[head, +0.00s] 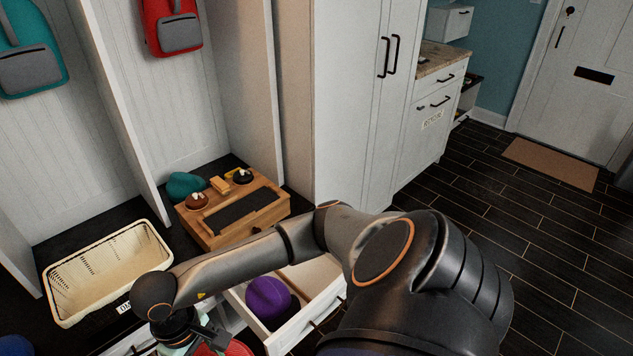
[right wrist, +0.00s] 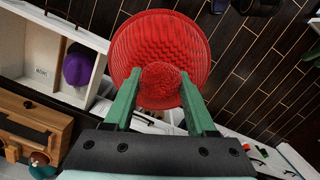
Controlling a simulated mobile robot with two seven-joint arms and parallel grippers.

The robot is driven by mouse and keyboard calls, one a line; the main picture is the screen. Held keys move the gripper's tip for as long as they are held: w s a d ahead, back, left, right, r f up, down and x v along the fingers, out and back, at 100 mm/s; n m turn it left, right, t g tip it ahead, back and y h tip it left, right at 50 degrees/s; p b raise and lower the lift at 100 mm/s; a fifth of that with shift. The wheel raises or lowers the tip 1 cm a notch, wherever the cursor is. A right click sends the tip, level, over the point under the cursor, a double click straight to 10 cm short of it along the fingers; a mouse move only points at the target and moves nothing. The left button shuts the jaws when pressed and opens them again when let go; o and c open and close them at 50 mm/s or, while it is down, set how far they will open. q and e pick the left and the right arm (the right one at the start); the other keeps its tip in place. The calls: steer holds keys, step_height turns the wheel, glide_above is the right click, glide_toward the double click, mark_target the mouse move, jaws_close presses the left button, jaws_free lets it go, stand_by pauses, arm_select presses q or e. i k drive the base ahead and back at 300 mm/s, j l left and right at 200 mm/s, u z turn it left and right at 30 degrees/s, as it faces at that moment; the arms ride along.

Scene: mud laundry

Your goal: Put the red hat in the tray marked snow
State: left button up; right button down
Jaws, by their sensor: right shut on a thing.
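The red hat (right wrist: 158,35) hangs between the green fingers of my right gripper (right wrist: 160,82), which is shut on its knobbly crown, with the wide round brim beyond the fingertips. In the head view only a part of the red hat (head: 236,348) shows at the bottom edge, beside my right gripper (head: 207,338). A cream woven tray (head: 110,285) lies on the dark bench at the left, up and left of the gripper. It looks empty, and its front label is partly hidden by my arm. No readable snow mark shows. My left gripper is not in view.
An open white drawer (head: 320,300) holds a purple hat (head: 268,297); it also shows in the right wrist view (right wrist: 78,66). A wooden box (head: 255,225) with small items stands on the bench right of the tray. White partitions (head: 110,95) rise behind. A blue thing (head: 15,346) shows at bottom left.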

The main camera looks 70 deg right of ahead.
mark_target(310, 271)
steer(key=k+l, duration=0.15)
steer(key=l, duration=0.2)
steer(key=k+l+z, duration=0.1)
steer(key=l, duration=0.25)
steer(key=k+l+z, duration=0.1)
steer(key=l, duration=0.7)
steer(key=i+l, duration=0.15)
steer(key=l, duration=0.15)
steer(key=i+l, duration=0.1)
steer(key=l, duration=0.25)
steer(key=i+l, duration=0.15)
steer(key=l, duration=0.15)
